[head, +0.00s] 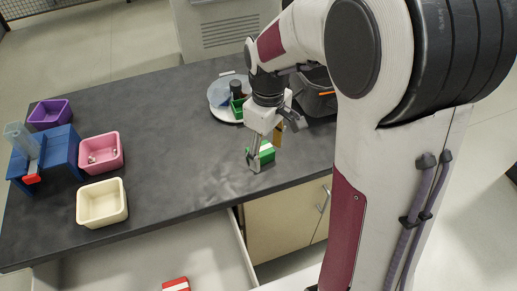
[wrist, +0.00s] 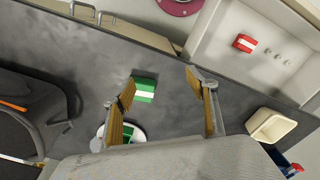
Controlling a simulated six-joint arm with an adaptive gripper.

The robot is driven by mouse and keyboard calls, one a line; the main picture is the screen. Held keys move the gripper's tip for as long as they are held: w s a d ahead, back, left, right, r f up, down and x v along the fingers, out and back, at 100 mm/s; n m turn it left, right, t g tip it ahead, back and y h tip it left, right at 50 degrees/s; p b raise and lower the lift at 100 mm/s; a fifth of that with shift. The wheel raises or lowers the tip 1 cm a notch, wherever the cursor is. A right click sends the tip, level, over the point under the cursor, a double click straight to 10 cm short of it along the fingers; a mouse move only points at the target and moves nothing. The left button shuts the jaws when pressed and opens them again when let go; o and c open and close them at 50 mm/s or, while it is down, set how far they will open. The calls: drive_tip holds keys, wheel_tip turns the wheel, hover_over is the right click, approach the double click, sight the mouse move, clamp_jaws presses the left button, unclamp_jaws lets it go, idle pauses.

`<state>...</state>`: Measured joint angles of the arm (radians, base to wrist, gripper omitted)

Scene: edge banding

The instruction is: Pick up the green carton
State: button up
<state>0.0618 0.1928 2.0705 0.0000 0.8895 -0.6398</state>
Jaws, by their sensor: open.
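The green carton (head: 267,153) with a white stripe lies on the dark countertop, near its front edge. In the wrist view, the carton (wrist: 145,88) shows between my fingers, closer to the left one. My gripper (head: 265,149) is open and points down over the carton; in the wrist view its two padded fingers (wrist: 160,84) are spread wide with nothing held. One finger partly hides the carton in the head view. I cannot tell whether a finger touches it.
A round white plate (head: 221,114) with a green item and a dark bag (head: 318,98) lie behind my gripper. Purple (head: 50,113), pink (head: 101,152) and cream (head: 101,203) bins and a blue stand (head: 62,147) are at left. A red carton (head: 176,285) lies in an open drawer.

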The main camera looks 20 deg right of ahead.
sight(267, 152)
drive_tip(key=w+f+n, duration=0.1)
drive_tip(key=w+n, duration=0.2)
drive_tip(key=w+f+n, duration=0.2)
drive_tip(key=w+n, duration=0.1)
drive_tip(key=w+d+f+n, duration=0.1)
drive_tip(key=w+n, duration=0.2)
drive_tip(key=shift+w+f+n, duration=0.15)
drive_tip(key=shift+f+n, duration=0.25)
drive_tip(key=shift+w+d+r+n, duration=0.1)
drive_tip(key=shift+w+r+n, duration=0.1)
drive_tip(key=shift+n, duration=0.3)
drive_tip(key=shift+w+n, duration=0.1)
drive_tip(key=shift+n, duration=1.1)
drive_tip(key=shift+f, duration=0.1)
drive_tip(key=shift+f, duration=1.25)
drive_tip(key=shift+f, duration=2.6)
